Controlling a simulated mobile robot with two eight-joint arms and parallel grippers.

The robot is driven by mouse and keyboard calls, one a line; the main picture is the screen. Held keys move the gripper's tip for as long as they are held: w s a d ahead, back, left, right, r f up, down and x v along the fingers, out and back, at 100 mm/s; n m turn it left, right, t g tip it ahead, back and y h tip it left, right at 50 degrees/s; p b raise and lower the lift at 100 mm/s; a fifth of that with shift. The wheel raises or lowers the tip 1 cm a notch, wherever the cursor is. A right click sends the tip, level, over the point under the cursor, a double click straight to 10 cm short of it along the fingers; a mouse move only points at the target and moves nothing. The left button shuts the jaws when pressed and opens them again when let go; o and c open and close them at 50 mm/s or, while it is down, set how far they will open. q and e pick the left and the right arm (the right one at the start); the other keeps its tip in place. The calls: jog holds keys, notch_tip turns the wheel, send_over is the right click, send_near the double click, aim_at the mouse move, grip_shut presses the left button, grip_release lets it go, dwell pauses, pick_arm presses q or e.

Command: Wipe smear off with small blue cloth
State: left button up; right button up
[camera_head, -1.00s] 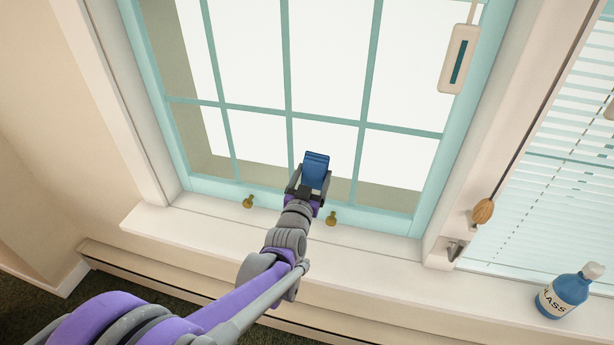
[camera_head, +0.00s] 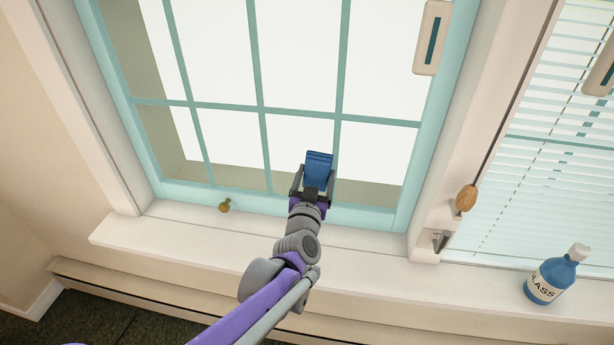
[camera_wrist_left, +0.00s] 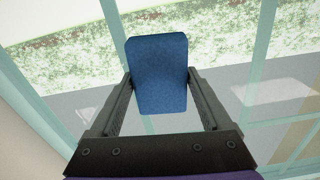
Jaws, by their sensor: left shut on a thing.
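A small blue cloth (camera_head: 318,170), folded into a block, is held between the fingers of my left gripper (camera_head: 313,185). My left gripper is shut on it, in front of the lower part of the teal-framed window (camera_head: 300,75). In the left wrist view the cloth (camera_wrist_left: 158,75) stands between the two dark fingers (camera_wrist_left: 160,108), with glass and teal bars behind it. I cannot tell whether the cloth touches the glass. No smear can be made out on the panes. My right gripper is not in view.
A blue spray bottle labelled GLASS (camera_head: 555,276) stands on the white sill (camera_head: 170,240) at the right. A pale box (camera_head: 432,38) hangs at the upper right; blinds (camera_head: 545,130) cover the right window.

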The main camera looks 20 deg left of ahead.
aim_at(279, 163)
pick_arm(q)
jog(key=shift+w+d, duration=0.2)
jog(key=shift+d, duration=0.25)
jog(key=shift+s+a+p, duration=0.25)
jog(key=shift+a+p, duration=0.1)
jog(key=shift+a, duration=0.6)
jog(key=shift+s+a+p, duration=0.25)
jog(key=shift+a+p, duration=0.05)
jog(key=shift+a, duration=0.65)
jog(key=shift+s+a+r+p, duration=0.1)
jog(key=shift+s+a+p, duration=0.15)
jog(key=shift+a+p, duration=0.5)
jog(key=shift+s+a+p, duration=0.15)
jog(key=shift+a+p, duration=0.2)
jog(key=shift+a, duration=0.65)
jog(key=shift+s+a+r+p, duration=0.1)
jog(key=shift+s+a+p, duration=0.05)
jog(key=shift+a+p, duration=0.3)
jog(key=shift+s+a+p, duration=0.15)
jog(key=shift+a+p, duration=0.2)
jog(key=shift+a, duration=0.15)
jog(key=shift+s+a+f+p, duration=0.2)
jog(key=shift+a+p, duration=0.35)
jog(key=shift+a, duration=0.25)
